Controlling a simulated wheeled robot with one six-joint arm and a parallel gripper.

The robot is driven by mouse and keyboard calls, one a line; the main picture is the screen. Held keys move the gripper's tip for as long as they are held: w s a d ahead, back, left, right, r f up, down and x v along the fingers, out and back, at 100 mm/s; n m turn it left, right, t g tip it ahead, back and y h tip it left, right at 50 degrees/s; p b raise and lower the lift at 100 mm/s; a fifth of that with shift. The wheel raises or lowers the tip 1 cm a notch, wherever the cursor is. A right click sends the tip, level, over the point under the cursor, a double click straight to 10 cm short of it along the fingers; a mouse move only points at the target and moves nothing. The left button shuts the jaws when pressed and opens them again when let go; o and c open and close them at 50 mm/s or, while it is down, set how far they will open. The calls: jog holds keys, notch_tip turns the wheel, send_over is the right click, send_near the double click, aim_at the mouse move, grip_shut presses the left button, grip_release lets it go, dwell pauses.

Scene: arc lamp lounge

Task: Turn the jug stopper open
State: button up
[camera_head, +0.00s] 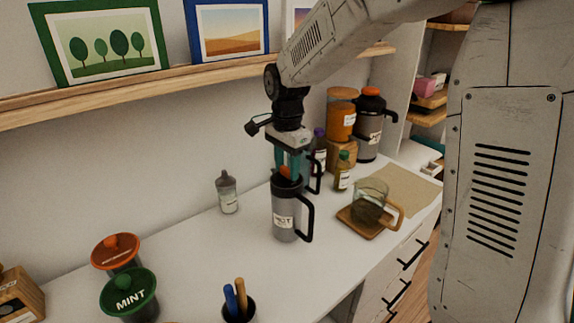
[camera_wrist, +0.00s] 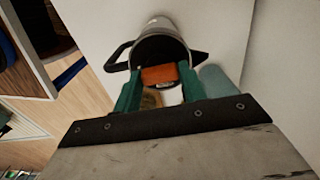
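A grey jug (camera_head: 285,215) with a black handle and a label reading "HOT" stands upright on the white counter. Its orange stopper (camera_head: 285,172) is at the top. In the wrist view the jug (camera_wrist: 160,28) shows its dark rim, with the handle at left and a pointed spout at right. My gripper (camera_head: 290,174) points down over the jug top. In the wrist view the stopper (camera_wrist: 159,76) fills the space between the teal fingertips, which look to be shut on it. The far side of the stopper is hidden.
A small bottle (camera_head: 228,192) stands left of the jug. A glass pitcher (camera_head: 370,200) on a wooden coaster is at right. Bottles (camera_head: 343,172) and a dark flask (camera_head: 368,130) stand behind. A green-lidded MINT jar (camera_head: 130,293) and a pen cup (camera_head: 238,308) are in front.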

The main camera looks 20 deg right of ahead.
jog(key=shift+n, duration=0.3)
jog(key=n, duration=0.3)
jog(key=shift+n, duration=0.3)
jog(key=n, duration=0.4)
jog(key=shift+n, duration=0.3)
jog(key=n, duration=0.4)
jog(key=shift+n, duration=2.5)
jog(key=o, duration=1)
